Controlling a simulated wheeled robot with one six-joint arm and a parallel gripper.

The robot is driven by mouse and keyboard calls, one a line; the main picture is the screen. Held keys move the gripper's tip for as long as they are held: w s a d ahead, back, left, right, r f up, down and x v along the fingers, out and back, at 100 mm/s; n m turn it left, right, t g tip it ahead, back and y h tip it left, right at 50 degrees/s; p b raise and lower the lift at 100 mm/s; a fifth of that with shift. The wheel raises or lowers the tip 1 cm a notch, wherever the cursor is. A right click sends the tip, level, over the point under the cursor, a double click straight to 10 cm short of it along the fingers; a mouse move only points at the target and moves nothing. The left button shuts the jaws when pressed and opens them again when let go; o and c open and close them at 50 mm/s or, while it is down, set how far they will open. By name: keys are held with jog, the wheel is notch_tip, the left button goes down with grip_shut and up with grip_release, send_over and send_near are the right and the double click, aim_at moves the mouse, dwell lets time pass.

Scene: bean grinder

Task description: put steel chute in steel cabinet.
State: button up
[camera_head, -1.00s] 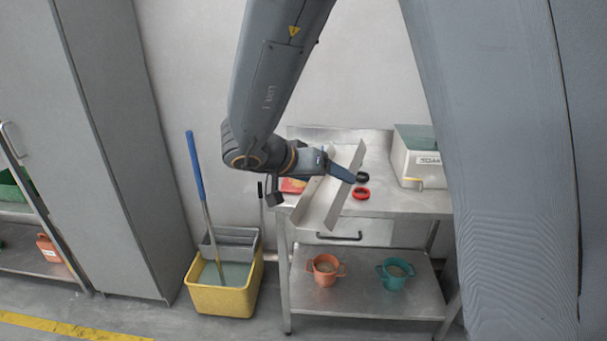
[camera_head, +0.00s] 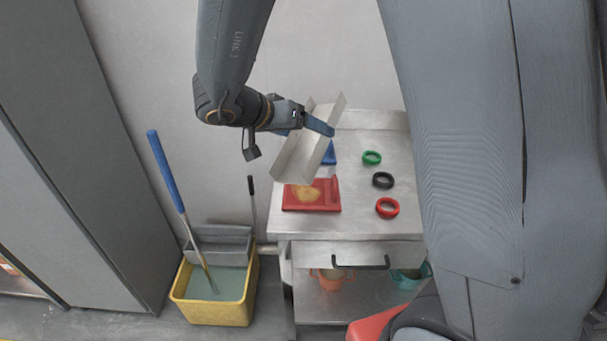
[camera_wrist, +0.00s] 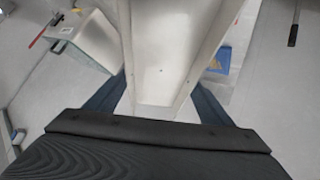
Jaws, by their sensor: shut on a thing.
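The steel chute (camera_head: 298,156) is a pale, open V-shaped metal trough. My gripper (camera_head: 305,122) is shut on it and holds it tilted, in the air above the left part of the steel table. In the wrist view the chute (camera_wrist: 168,55) runs away between the two blue fingers of my gripper (camera_wrist: 158,98). A tall grey cabinet (camera_head: 75,130), which looks like the steel cabinet, stands at the left, well apart from the chute. Its front and inside do not show clearly.
The table (camera_head: 350,222) carries a red tray (camera_head: 330,190) with brownish powder, a blue tray (camera_head: 329,152), and green (camera_head: 371,157), black (camera_head: 382,180) and red (camera_head: 388,207) rings. A yellow mop bucket (camera_head: 215,308) stands on the floor between cabinet and table.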

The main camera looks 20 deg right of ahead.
notch_tip(320, 180, down, 9)
jog(key=shift+f, duration=0.1)
dwell(0.4)
jog(key=shift+s+f, duration=0.1)
jog(key=shift+f, duration=0.15)
jog(key=o, duration=1.4)
jog(key=shift+c, duration=0.2)
jog(key=shift+r, duration=0.1)
